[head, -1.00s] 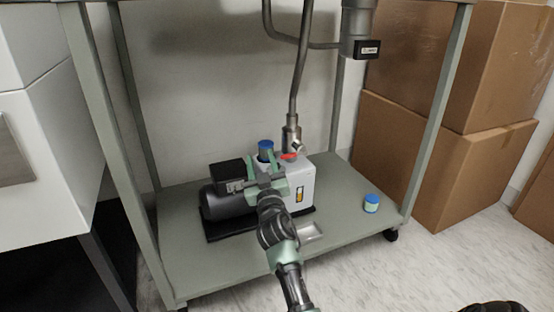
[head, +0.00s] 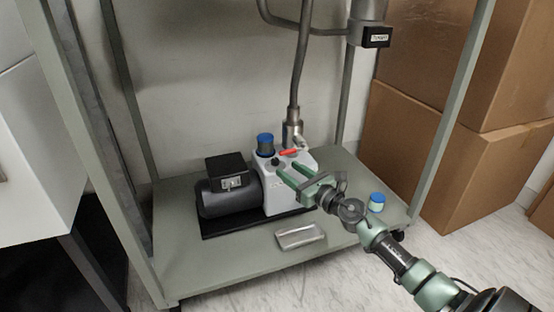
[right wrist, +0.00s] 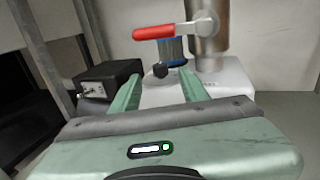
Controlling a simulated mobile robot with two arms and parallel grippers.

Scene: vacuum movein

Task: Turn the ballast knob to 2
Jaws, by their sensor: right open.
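The vacuum pump, with a black motor (head: 228,199) and a white body (head: 272,200), stands on the cart's lower shelf. A small black knob (head: 276,161) sits on top of the white body; it also shows in the right wrist view (right wrist: 160,70). Its markings cannot be read. My right gripper (head: 288,169) is open and empty at the right of the pump's top. In the right wrist view its fingers (right wrist: 160,80) point toward the knob, which appears between and beyond the tips, apart from them. My left gripper is not in view.
A red lever (head: 289,153) and metal pipe (head: 292,132) rise just behind the knob, beside a blue-capped port (head: 265,144). A metal tray (head: 300,236) and a blue-lidded jar (head: 377,202) lie on the shelf (head: 215,270). Cart posts frame both sides.

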